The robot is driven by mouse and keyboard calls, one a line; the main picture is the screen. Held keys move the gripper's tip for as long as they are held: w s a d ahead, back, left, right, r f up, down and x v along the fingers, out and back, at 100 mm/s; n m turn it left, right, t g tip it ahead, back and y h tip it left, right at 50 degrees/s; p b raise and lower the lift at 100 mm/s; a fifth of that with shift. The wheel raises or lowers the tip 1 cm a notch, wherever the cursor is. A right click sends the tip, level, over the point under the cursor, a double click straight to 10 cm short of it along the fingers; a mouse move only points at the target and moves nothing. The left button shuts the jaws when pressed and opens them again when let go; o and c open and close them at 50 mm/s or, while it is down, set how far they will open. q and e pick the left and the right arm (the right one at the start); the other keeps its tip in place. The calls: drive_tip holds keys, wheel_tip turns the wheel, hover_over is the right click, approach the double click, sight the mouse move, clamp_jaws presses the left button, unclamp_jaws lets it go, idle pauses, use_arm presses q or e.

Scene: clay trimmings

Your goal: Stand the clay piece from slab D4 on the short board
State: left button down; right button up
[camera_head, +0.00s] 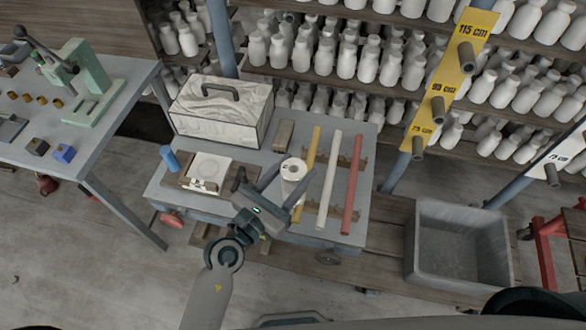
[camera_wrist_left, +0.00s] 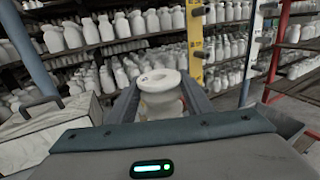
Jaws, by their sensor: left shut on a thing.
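A white, ring-topped clay piece (camera_head: 293,171) stands upright between the fingers of my left gripper (camera_head: 289,178), over the cart top. My left gripper is shut on it. In the left wrist view the clay piece (camera_wrist_left: 160,97) shows its round rim and centre hole between the two fingers. A white slab (camera_head: 208,171) with a round mark lies on a brown board at the cart's left; its label is too small to read. A short brown board (camera_head: 283,135) lies behind the clay piece. I cannot tell whether the piece touches the cart. My right gripper is not in view.
Yellow, white (camera_head: 327,182) and red (camera_head: 351,180) bars lie right of the gripper. A handled white box (camera_head: 222,110) stands at the cart's back left, a blue cylinder (camera_head: 169,159) at its left edge. A grey basin (camera_head: 457,245) is at the right.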

use_arm(q)
drive_tip(key=shift+r, duration=0.1)
drive_tip(key=shift+w+a+f+b, duration=0.1)
drive_tip(key=shift+a+f+b, duration=0.1)
drive_tip(key=shift+a+b, duration=0.15)
drive_tip(key=w+a+r+n+t+y+b, duration=0.1)
drive_tip(key=a+b, duration=0.9)
drive_tip(key=a, duration=1.3)
drive_tip(key=shift+w+a+n+t+y, duration=0.2)
drive_tip(key=shift+w+n+t+y, duration=0.35)
drive_tip(key=shift+y, duration=0.35)
drive_tip(key=shift+s+d, duration=0.1)
